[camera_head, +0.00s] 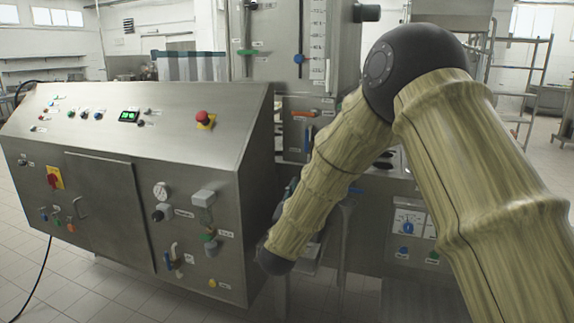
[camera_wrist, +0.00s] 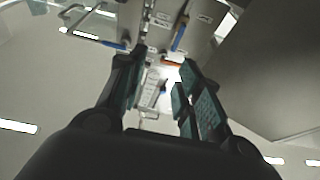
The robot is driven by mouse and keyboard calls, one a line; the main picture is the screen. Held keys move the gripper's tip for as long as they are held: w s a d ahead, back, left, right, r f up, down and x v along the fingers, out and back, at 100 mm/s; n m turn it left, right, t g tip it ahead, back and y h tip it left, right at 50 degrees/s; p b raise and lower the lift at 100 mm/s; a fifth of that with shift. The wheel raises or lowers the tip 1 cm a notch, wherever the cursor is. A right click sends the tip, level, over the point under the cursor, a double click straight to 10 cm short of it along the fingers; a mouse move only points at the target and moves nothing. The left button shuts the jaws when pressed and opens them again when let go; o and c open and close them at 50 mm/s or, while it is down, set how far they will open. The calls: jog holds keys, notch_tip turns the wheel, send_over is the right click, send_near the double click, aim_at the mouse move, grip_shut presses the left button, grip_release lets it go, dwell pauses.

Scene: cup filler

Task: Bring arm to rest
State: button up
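My arm comes in from the right in the head view. It bends at a dark elbow joint and slopes down to the left in front of the machine, ending at a dark joint low in the middle. My gripper (camera_wrist: 161,78) shows in the wrist view with its two fingers apart and nothing seen between them. In the head view my arm hides most or all of the gripper. The cup filler's steel control cabinet (camera_head: 108,140) stands left of my arm.
The filler's tall column (camera_head: 275,45) stands behind my arm. A lever with a blue handle (camera_wrist: 181,36) and an orange handle (camera_wrist: 172,62) lie beyond the fingers. A red button (camera_head: 203,117) is on the cabinet's sloped top.

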jog(key=s+d+f+n+g+y, duration=0.15)
jog(key=s+f, duration=0.25)
jog(key=f, duration=0.7)
jog(key=s+d+f+n+g+y, duration=0.1)
jog(key=s+d+f+g+y, duration=0.2)
jog(key=f, duration=0.8)
jog(key=s+d+f+n+g+y, duration=0.1)
jog(key=s+d+f+g, duration=0.3)
jog(key=f, duration=0.7)
jog(key=s+d+f+g, duration=0.2)
jog(key=s+f+g, duration=0.1)
jog(key=s+f, duration=0.75)
jog(key=s+d+f+g, duration=0.3)
jog(key=s+f, duration=0.1)
jog(key=s, duration=0.8)
jog(key=s+d+f+g+y, duration=0.1)
jog(key=s+d+f+g, duration=0.15)
jog(key=s, duration=0.85)
jog(key=s+d+f+g, duration=0.2)
jog(key=s+f+g, duration=0.2)
jog(key=s, duration=0.8)
notch_tip(320, 180, up, 12)
jog(key=p, duration=1.2)
jog(key=shift+w, duration=0.25)
